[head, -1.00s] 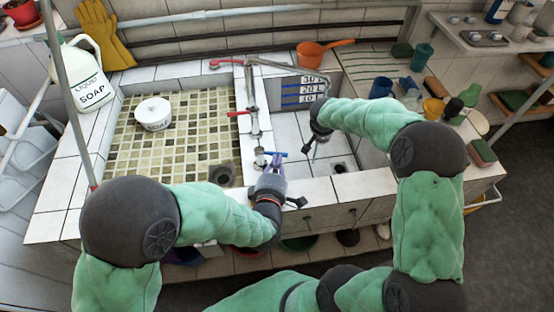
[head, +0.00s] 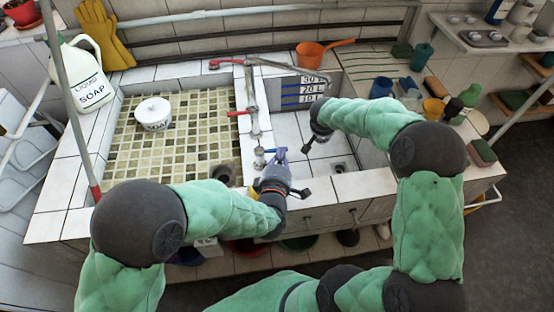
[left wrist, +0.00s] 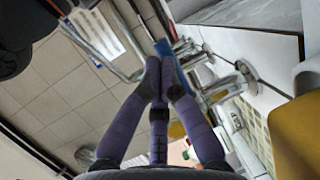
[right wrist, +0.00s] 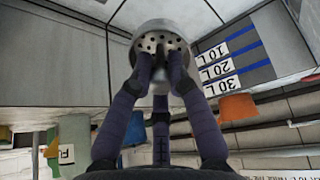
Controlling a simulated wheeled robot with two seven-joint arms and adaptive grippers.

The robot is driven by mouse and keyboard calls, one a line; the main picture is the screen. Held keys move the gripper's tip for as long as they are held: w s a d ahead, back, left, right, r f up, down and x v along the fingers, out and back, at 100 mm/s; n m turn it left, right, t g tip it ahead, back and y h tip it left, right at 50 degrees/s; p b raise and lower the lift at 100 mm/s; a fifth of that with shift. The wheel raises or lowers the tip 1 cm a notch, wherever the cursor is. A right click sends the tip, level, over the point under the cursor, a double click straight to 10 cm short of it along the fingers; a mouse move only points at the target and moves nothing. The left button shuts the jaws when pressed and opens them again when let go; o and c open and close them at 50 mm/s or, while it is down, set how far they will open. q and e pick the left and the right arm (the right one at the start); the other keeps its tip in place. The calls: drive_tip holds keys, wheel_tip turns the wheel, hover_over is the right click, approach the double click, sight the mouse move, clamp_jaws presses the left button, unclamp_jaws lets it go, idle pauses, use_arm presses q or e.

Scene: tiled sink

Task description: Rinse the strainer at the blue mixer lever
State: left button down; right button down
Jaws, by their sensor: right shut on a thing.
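The grey perforated strainer (right wrist: 160,38) is between the fingertips of my right gripper (right wrist: 160,68), which is shut on it. In the head view my right gripper (head: 309,143) is over the right white basin, and I cannot make out the strainer there. The blue mixer lever (head: 277,153) is on the tap body at the divider between the basins. It also shows in the left wrist view (left wrist: 168,53). My left gripper (head: 276,169) is close beside the lever. Its fingertips (left wrist: 162,76) are together, with no held thing visible. Contact with the lever is unclear.
A red lever (head: 237,113) and metal spout pipes (head: 285,67) rise from the divider. A white tub (head: 153,113) sits in the left mosaic basin. An orange pan (head: 312,55) stands behind the right basin. Cups and bottles crowd the right ledge.

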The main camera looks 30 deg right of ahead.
use_arm(q)
drive_tip(key=shift+s, duration=0.1)
drive_tip(key=s+a+r, duration=0.1)
drive_tip(key=s+a, duration=0.1)
drive_tip(key=s, duration=0.4)
drive_tip(key=s+a+r, duration=0.1)
drive_tip(key=s+a, duration=0.1)
drive_tip(key=s, duration=0.5)
drive_tip(key=shift+a+r, duration=0.2)
drive_tip(key=shift+r, duration=0.15)
drive_tip(key=shift+f, duration=0.1)
use_arm(e)
drive_tip(key=shift+a, duration=0.1)
